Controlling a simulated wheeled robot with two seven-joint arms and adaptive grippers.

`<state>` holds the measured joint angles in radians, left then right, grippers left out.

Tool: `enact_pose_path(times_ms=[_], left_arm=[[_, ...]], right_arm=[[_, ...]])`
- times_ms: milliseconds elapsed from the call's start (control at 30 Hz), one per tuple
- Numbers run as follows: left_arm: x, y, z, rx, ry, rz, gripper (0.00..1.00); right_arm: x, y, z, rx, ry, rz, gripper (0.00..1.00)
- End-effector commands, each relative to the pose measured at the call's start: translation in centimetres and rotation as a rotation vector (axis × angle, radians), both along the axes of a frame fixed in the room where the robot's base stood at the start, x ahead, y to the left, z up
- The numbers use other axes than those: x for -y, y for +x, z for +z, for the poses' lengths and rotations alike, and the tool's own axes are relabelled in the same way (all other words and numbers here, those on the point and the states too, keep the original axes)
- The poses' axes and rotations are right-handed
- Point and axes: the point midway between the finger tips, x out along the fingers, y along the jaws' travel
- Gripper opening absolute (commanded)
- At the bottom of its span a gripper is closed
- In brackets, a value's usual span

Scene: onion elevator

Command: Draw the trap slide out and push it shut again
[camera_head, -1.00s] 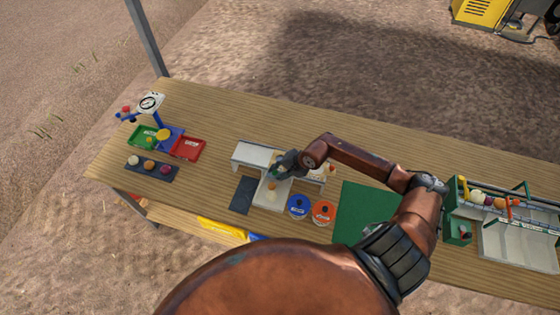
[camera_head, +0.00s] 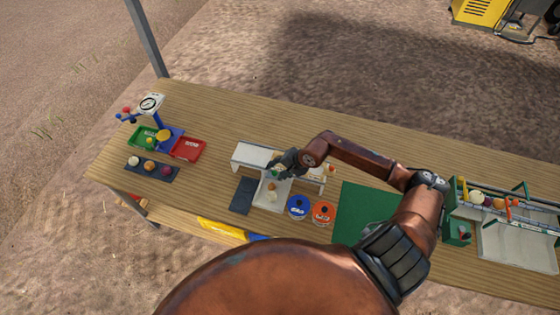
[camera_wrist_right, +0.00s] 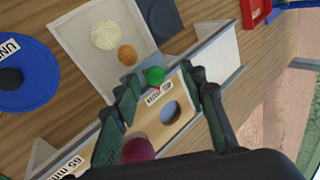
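The trap slide shows in the right wrist view as a pale wooden plate with a label and a round hole, and its green knob (camera_wrist_right: 155,75) is at one end. My right gripper (camera_wrist_right: 163,86) is around the knob, with visible gaps between the fingers and the knob. The gripper is open. In the head view, my right gripper (camera_head: 287,165) is low over the white grading stand (camera_head: 250,154), and hides most of the slide. A dark red onion (camera_wrist_right: 138,150) lies by the plate. My left gripper is not in view.
A pale tray (camera_wrist_right: 85,58) holds a white and a brown onion in front of the stand. Blue (camera_head: 298,205) and orange (camera_head: 324,211) round containers are close by. A green mat (camera_head: 362,212) lies right; a scale (camera_head: 151,103) with trays stands left.

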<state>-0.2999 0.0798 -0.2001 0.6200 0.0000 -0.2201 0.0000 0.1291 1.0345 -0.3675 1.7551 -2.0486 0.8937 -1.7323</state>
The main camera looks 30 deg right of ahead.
Motion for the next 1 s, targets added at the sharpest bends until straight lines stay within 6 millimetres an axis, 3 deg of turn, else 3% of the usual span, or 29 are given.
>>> enact_pose_path(times_ms=[567, 1000], left_arm=[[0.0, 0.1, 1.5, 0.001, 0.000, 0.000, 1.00], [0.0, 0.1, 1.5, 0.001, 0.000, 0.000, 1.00]], right_arm=[[0.0, 0.0, 4.5, 0.002, -0.001, 0.000, 0.39], [0.0, 0.0, 4.7, 0.000, 0.000, -0.001, 0.39]])
